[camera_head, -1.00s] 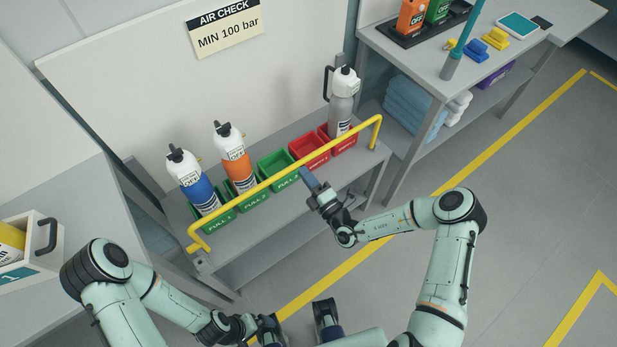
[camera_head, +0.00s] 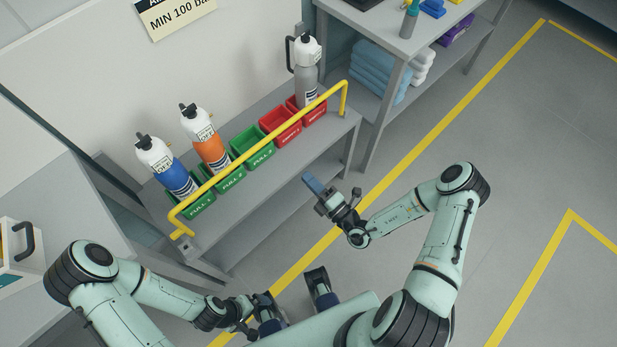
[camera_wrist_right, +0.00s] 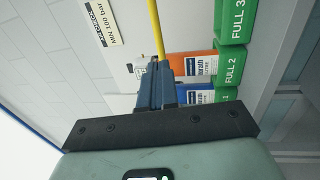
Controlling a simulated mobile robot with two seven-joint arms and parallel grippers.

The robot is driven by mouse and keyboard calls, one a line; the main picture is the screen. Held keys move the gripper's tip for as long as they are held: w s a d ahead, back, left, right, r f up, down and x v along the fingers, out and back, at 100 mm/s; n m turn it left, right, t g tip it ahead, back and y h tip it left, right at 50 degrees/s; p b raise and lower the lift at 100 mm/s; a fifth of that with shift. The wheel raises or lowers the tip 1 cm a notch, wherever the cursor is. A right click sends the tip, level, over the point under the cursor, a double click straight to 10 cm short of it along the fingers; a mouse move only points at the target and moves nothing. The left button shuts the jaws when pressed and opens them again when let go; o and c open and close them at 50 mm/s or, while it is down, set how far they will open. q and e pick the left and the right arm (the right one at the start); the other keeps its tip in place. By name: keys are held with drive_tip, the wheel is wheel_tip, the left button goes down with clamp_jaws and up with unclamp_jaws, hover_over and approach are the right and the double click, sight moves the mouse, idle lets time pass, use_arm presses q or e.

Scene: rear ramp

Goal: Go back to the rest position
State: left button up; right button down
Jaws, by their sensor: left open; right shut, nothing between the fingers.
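My right gripper (camera_head: 313,184) is shut and empty, its blue fingers together.
The rack has a yellow rail (camera_head: 260,155) and holds a blue bottle (camera_head: 168,170), an orange bottle (camera_head: 205,142) and a grey bottle (camera_head: 307,75) in labelled bins. A side table (camera_head: 395,35) stands behind right. The floor (camera_head: 500,190) at right is clear.

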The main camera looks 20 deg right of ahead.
idle(0.3)
drive_tip(key=s+a+f+n+g+y+p, duration=0.2)
drive_tip(key=s+a+n+g+y, duration=0.7)
drive_tip(key=s+a+n+g, duration=0.8)
drive_tip(key=s+d+f+n+g+h, duration=0.25)
drive_tip(key=s+f+n+g, duration=0.2)
drive_tip(key=s+n, duration=0.55)
drive_tip(key=s+d+f+n+g+h+p, duration=0.2)
drive_tip(key=d+f+n+h, duration=0.25)
drive_tip(key=n+h, duration=0.4)
use_arm(q)
drive_tip(key=r, duration=0.1)
drive_tip(key=w+r, duration=0.1)
drive_tip(key=r, duration=0.1)
drive_tip(key=w+r+p, duration=0.1)
drive_tip(key=r, duration=0.1)
drive_tip(key=shift+w+r, duration=0.15)
drive_tip(key=shift+r, duration=0.1)
use_arm(e)
drive_tip(key=w+d+n+t+h, duration=0.1)
drive_tip(key=w+d+n+t, duration=0.3)
drive_tip(key=n, duration=0.6)
drive_tip(key=shift+w+d+f+h, duration=0.35)
drive_tip(key=shift+w+d, duration=0.3)
drive_tip(key=shift+w, duration=0.25)
